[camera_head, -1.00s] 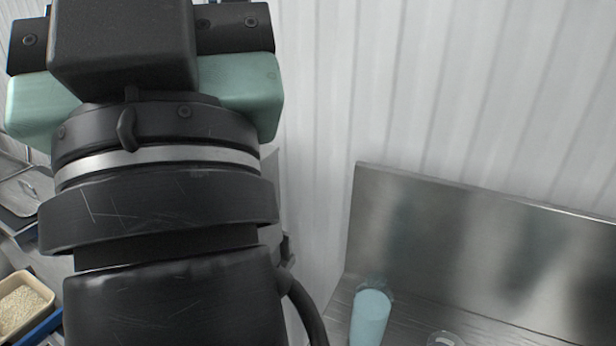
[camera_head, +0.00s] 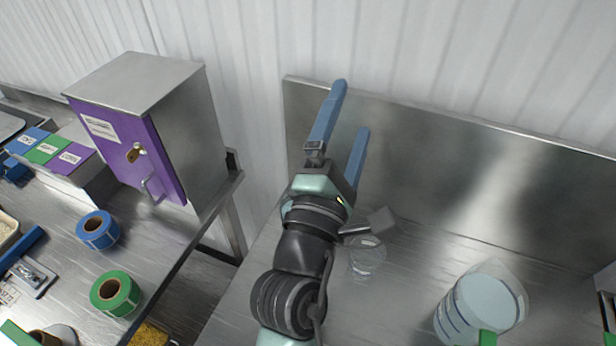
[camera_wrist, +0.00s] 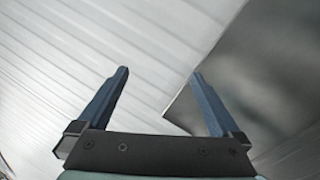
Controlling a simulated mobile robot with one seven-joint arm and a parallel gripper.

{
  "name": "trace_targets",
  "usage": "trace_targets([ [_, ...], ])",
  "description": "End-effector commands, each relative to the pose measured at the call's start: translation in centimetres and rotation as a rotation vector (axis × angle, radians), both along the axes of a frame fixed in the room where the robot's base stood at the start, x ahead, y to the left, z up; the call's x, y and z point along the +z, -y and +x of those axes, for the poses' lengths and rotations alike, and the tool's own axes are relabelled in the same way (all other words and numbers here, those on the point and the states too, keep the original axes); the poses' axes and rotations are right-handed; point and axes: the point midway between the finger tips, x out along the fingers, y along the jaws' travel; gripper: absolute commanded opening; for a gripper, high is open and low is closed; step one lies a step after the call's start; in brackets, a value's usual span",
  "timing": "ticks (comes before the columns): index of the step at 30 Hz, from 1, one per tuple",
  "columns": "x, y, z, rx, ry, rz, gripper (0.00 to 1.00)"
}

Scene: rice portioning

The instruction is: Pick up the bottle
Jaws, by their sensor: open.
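My gripper (camera_head: 351,108) is open and empty, its two blue fingers raised in front of the steel backsplash and pointing up and away. In the wrist view, my gripper (camera_wrist: 160,73) has only the white wall and the steel panel's edge beyond its fingers. No bottle shows in the wrist view.
A clear vessel (camera_head: 367,262) stands on the steel counter (camera_head: 400,310) right of my arm. A large clear container with blue bands (camera_head: 482,305) stands further right. A steel cabinet with a purple door (camera_head: 130,150) and tape rolls in blue (camera_head: 97,230) and green (camera_head: 115,293) are left.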

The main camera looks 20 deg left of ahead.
Motion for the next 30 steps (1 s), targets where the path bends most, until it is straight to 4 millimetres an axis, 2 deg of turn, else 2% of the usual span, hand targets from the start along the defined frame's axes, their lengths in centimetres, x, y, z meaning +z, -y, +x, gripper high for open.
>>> trace_targets([
  [1, -3.2, -1.4, -0.5, -0.014, -0.051, -0.191, 1.0],
  [3, -7.1, -2.9, -1.3, -0.029, -0.091, -0.458, 1.0],
  [6, -11.6, -4.6, -2.8, -0.025, -0.118, -0.777, 1.0],
  [9, -14.8, -5.7, -4.2, -0.01, -0.124, -1.002, 1.0],
  [12, -16.6, -6.2, -5.1, 0.002, -0.118, -1.13, 1.0],
  [17, -19.1, -6.4, -5.4, 0.004, -0.117, -1.188, 1.0],
  [24, -23.2, -6.3, -5.3, 0.002, -0.117, -1.182, 1.0],
  [30, -25.8, -6.3, -5.3, 0.002, -0.116, -1.181, 1.0],
])
